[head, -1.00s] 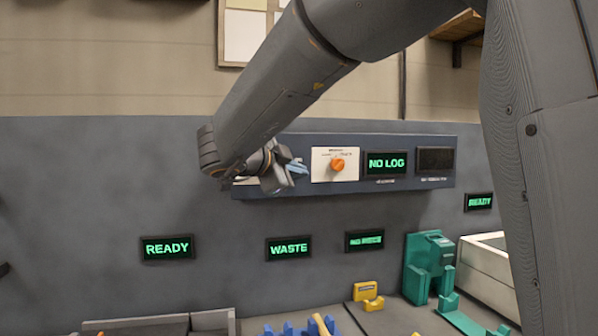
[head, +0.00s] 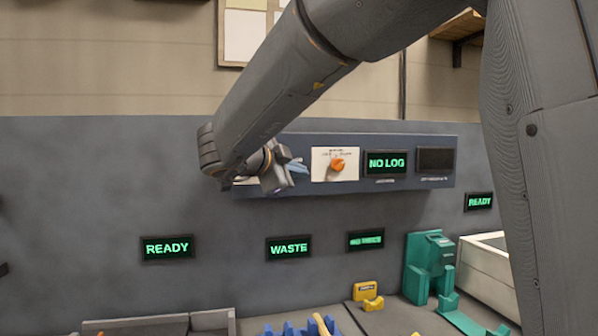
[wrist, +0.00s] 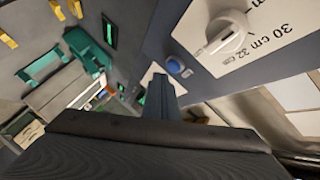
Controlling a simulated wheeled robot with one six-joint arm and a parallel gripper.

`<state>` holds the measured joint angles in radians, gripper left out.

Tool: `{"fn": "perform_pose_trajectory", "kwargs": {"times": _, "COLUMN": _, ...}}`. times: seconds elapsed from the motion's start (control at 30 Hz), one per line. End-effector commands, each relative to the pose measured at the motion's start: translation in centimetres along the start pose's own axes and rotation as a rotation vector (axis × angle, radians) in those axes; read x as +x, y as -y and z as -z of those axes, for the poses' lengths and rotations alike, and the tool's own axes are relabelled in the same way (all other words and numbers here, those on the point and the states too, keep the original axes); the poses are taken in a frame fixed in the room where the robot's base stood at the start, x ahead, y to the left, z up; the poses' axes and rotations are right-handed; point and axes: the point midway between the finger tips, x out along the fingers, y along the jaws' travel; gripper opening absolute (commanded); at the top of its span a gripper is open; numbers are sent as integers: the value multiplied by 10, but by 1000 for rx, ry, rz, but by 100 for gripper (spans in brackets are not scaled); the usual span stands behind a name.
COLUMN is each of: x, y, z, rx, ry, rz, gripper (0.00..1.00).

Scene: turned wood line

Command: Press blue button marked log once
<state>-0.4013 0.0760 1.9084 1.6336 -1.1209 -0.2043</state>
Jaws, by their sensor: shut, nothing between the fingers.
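The blue button (wrist: 176,66) shows in the wrist view, on the dark panel beside a white plate with a pale knob. Any marking on it is too small to read. My gripper (wrist: 162,82) is shut and empty, its fingertips just left of and below the button in that view. I cannot tell whether they touch it. In the head view my gripper (head: 298,168) is in front of the wall panel (head: 400,192), left of the orange knob (head: 337,165). A display (head: 386,163) on the panel reads NO LOG.
A dark blank display (head: 435,160) is at the panel's right. Lower displays read READY (head: 167,247) and WASTE (head: 289,248). A green fixture (head: 420,270), a yellow block (head: 366,291) and a blue rack (head: 290,330) stand below. The wall under the panel is mostly clear.

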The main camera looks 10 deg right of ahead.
Motion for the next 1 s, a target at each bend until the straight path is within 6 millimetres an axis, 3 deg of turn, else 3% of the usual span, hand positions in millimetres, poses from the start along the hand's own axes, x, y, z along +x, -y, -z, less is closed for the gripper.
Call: {"fn": "perform_pose_trajectory", "kwargs": {"times": 1.0, "x": 6, "y": 5, "z": -4, "rx": 1, "ry": 0, "rz": 0, "gripper": 0}}
